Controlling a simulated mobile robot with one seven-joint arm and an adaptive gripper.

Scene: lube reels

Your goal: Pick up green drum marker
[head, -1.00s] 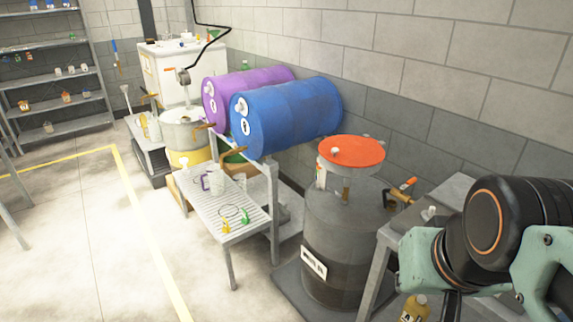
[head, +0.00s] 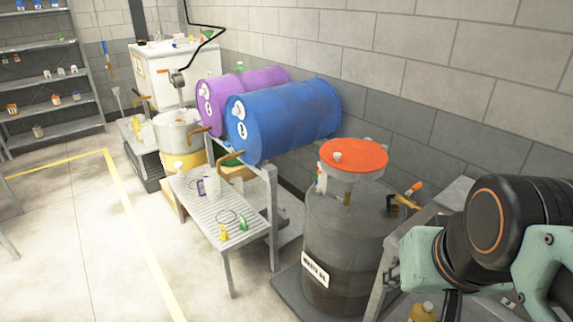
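A small green marker (head: 243,222) stands near the front right corner of a low slatted grey table (head: 205,208). A similar yellow marker (head: 223,231) stands just to its left. A dark ring (head: 229,214) lies on the slats behind them. Nothing covers the green marker. Part of my arm shows at the right edge, far to the right of the marker, but my gripper's fingers are out of view.
Blue (head: 285,115) and purple (head: 232,95) drums lie on a rack behind the table. A grey upright drum (head: 338,240) with an orange disc (head: 354,155) stands between the table and my arm. Open floor (head: 70,235) lies left of the table.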

